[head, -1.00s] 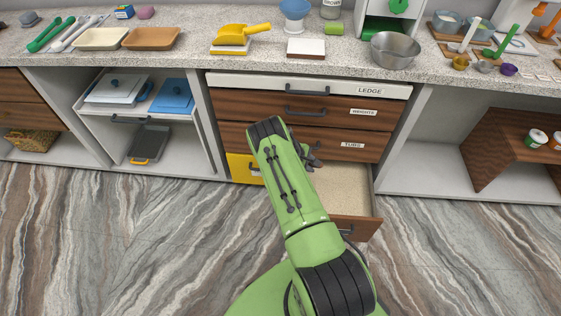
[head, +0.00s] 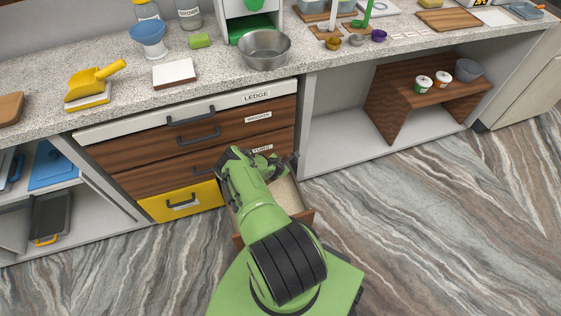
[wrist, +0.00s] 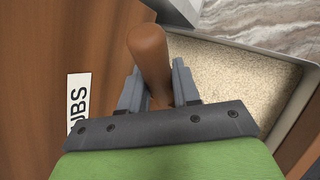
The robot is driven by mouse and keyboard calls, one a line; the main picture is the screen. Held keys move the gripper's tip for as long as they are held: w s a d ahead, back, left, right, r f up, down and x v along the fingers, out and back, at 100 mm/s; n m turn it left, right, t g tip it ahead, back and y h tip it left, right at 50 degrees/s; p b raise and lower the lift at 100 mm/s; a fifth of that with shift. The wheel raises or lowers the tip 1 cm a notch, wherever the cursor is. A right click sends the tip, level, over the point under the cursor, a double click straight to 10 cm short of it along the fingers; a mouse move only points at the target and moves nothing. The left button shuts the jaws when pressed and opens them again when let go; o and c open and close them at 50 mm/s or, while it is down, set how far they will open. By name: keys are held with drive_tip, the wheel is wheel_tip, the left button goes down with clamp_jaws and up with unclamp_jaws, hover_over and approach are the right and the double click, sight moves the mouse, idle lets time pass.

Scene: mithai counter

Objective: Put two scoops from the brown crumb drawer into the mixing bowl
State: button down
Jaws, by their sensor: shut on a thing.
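My gripper (wrist: 158,88) is shut on a brown handle (wrist: 149,50), which stands up between the two grey fingers in the wrist view. Whatever is at the handle's far end is hidden. An open drawer with pale beige crumbs (wrist: 218,72) lies below and to the right of the gripper. In the head view the crumbs (head: 287,195) show beside my arm, which covers much of the drawer. The steel mixing bowl (head: 264,50) stands on the counter near its front edge, above the drawers and apart from my gripper.
Closed drawers labelled LEDGE (head: 190,113) and WEIGHTS (head: 205,133) sit above the open one. A yellow drawer front (head: 182,201) is to its left. A yellow scoop (head: 95,80) and a blue bowl (head: 147,34) stand on the counter (head: 215,80). The floor (head: 430,220) at right is clear.

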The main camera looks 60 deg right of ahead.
wheel_tip(320, 180, down, 9)
drive_tip(key=w+a+b, duration=0.1)
drive_tip(key=b, duration=0.6)
drive_tip(key=w+a+f+y, duration=0.1)
drive_tip(key=w+a+f, duration=0.4)
drive_tip(key=w+a, duration=0.15)
drive_tip(key=s+d+r+t+y+p, duration=0.1)
drive_tip(key=r+p, duration=0.1)
drive_tip(key=r, duration=0.2)
drive_tip(key=s+d+r+m+t+y+p, duration=0.1)
drive_tip(key=s+d+r+p, duration=0.1)
drive_tip(key=r+p, duration=0.1)
drive_tip(key=s+d+r+m+t+y+p, duration=0.1)
drive_tip(key=s+d+r+p, duration=0.1)
drive_tip(key=r, duration=0.3)
drive_tip(key=shift+r, duration=0.15)
drive_tip(key=shift+s+d+r+t+y+p, duration=0.15)
drive_tip(key=shift+s+r+t+y+p, duration=0.15)
drive_tip(key=shift+r+y, duration=0.1)
